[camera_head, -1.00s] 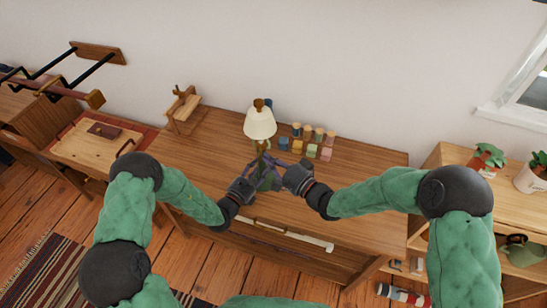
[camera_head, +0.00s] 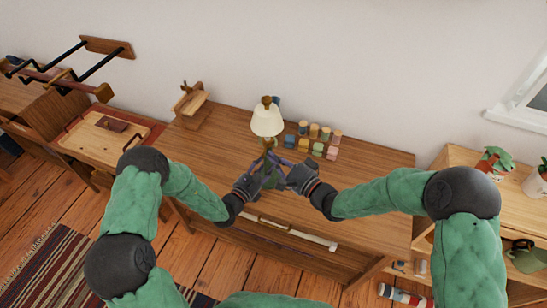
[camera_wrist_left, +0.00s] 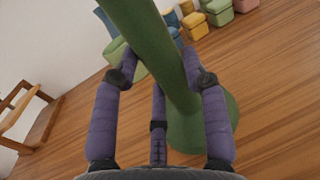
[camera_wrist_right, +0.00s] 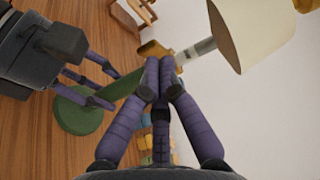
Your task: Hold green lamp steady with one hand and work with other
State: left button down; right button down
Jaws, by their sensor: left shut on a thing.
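The green lamp (camera_head: 268,168) stands upright on the wooden desk, with a cream shade (camera_head: 267,120) on top. In the left wrist view its green stem (camera_wrist_left: 160,50) runs between my left fingers, and its round base (camera_wrist_left: 205,125) rests on the desk. My left gripper (camera_head: 258,180) is shut on the stem. My right gripper (camera_head: 289,170) is beside the lamp on the right. In the right wrist view its fingertips (camera_wrist_right: 163,62) are close together in front of a brass-coloured part (camera_wrist_right: 153,48) below the shade; contact there is unclear.
Several small coloured blocks and jars (camera_head: 318,148) stand on the desk (camera_head: 375,185) right of the lamp. A small wooden stand (camera_head: 190,103) is at the desk's back left. A shelf unit with plants (camera_head: 490,190) is at the right. The desk's right part is clear.

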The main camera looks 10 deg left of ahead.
jog(key=v, duration=1.2)
jog(key=shift+s+d, duration=0.25)
jog(key=shift+s, duration=0.05)
pick_arm(q)
jog(key=c, duration=0.6)
grip_release()
